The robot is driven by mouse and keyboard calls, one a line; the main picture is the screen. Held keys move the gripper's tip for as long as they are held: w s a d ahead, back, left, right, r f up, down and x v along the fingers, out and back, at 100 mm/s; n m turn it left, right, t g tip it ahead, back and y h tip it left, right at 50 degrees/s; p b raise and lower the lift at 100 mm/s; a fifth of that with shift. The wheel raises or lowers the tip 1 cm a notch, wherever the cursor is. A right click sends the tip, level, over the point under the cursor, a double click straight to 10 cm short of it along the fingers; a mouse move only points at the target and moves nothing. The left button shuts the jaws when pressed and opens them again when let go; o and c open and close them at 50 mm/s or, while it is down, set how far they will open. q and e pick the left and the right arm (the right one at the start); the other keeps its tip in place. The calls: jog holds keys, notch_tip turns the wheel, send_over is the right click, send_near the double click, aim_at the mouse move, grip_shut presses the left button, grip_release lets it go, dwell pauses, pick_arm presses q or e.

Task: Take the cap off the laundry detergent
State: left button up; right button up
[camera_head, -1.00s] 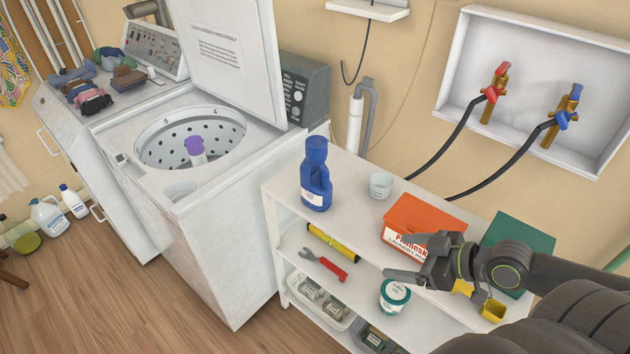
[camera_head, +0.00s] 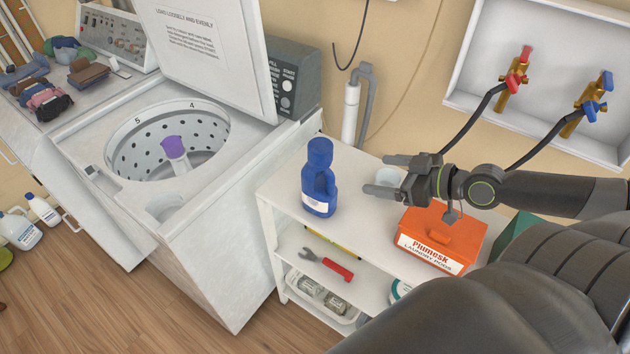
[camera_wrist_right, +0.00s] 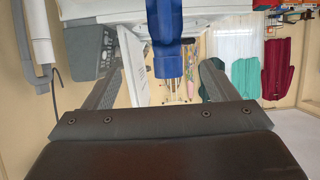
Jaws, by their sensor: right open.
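The blue detergent bottle (camera_head: 318,190) stands upright on the top of the white shelf, with its blue cap (camera_head: 320,149) on top. My right gripper (camera_head: 379,175) is open and empty, to the right of the bottle and apart from it, with its fingers pointing left at it. My left gripper is not in view.
An orange laundry box (camera_head: 440,237) sits below my right wrist. The open washer (camera_head: 215,215) is left of the shelf (camera_head: 272,205). Shelf top around the bottle's front is clear.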

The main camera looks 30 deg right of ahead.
jog(key=p, duration=0.1)
send_near(328, 170)
jog(key=w, duration=0.2)
jog(key=p+x, duration=0.1)
jog(key=x, duration=0.1)
jog(key=p+x, duration=0.1)
jog(key=x, duration=0.3)
jog(key=shift+w+a+f+p, duration=0.2)
jog(key=shift+a+f+p, duration=0.05)
jog(key=shift+f+p, duration=0.2)
jog(key=x, duration=0.1)
jog(key=p+x, duration=0.1)
jog(key=x, duration=0.1)
jog(key=shift+s+a+r, duration=0.1)
jog(key=shift+s+a, duration=0.05)
jog(key=shift+a, duration=0.1)
jog(key=shift+w+a+f+p, duration=0.2)
jog(key=shift+w+f+p, duration=0.15)
jog(key=shift+w, duration=0.15)
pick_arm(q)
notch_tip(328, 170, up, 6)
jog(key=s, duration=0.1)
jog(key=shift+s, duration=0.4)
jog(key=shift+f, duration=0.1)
